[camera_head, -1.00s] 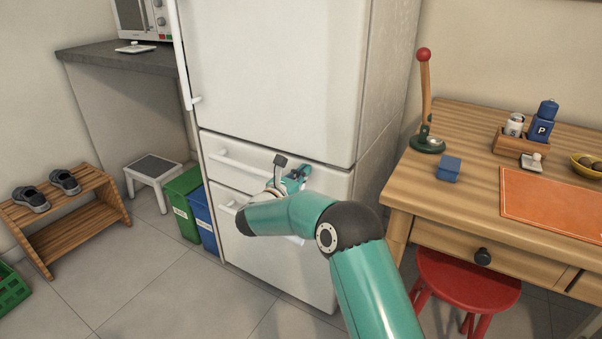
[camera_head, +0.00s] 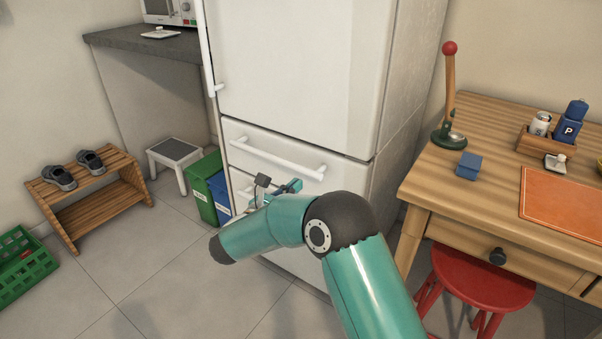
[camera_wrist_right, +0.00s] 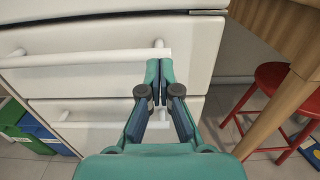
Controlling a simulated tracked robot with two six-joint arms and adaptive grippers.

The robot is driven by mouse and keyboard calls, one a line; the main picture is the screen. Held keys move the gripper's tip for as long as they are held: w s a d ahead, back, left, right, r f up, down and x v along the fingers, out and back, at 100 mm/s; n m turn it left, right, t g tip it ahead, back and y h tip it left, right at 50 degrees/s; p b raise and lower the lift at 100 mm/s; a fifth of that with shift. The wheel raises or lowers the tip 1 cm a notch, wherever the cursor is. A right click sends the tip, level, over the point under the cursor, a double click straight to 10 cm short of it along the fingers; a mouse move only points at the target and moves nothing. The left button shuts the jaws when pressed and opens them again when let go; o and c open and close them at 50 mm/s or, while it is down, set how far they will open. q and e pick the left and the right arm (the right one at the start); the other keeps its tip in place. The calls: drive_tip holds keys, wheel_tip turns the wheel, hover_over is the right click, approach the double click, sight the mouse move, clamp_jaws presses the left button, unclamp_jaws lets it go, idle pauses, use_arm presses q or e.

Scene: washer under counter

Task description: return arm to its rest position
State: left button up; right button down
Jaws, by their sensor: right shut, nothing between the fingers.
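My right arm reaches forward from the lower right in the head view. Its gripper (camera_head: 282,190) is partly hidden behind my own arm links, in front of the white fridge's (camera_head: 290,70) lower drawers. In the right wrist view the gripper (camera_wrist_right: 160,65) has its fingers together and empty. Its tips overlap the upper drawer handle (camera_wrist_right: 85,57) in the picture; I cannot tell whether they touch it. The upper drawer handle also shows in the head view (camera_head: 275,158). The lower drawer handle (camera_wrist_right: 90,124) passes behind the fingers. My left gripper is not in view.
A wooden table (camera_head: 420,200) with a red stool (camera_head: 480,275) under it stands at the right. Green (camera_head: 203,187) and blue (camera_head: 221,190) bins, a step stool (camera_head: 175,152), a shoe rack (camera_head: 105,205) and a green crate (camera_head: 28,275) are at the left. The floor between is clear.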

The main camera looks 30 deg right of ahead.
drive_tip(key=s+a+f+m+g+y, duration=0.15)
drive_tip(key=s+f+g+y, duration=0.35)
drive_tip(key=f, duration=0.7)
drive_tip(key=s+a+f+m+g+y, duration=0.1)
drive_tip(key=s+a+f+y, duration=0.2)
drive_tip(key=s+f, duration=0.65)
drive_tip(key=s+a+f+m+y, duration=1.35)
drive_tip(key=s+a+m, duration=0.4)
drive_tip(key=m, duration=0.45)
wheel_tip(320, 180, up, 32)
drive_tip(key=w+p, duration=0.1)
drive_tip(key=p, duration=3.1)
drive_tip(key=shift+w+f+h, duration=0.15)
drive_tip(key=shift+f+h, duration=0.05)
drive_tip(key=shift+h, duration=0.25)
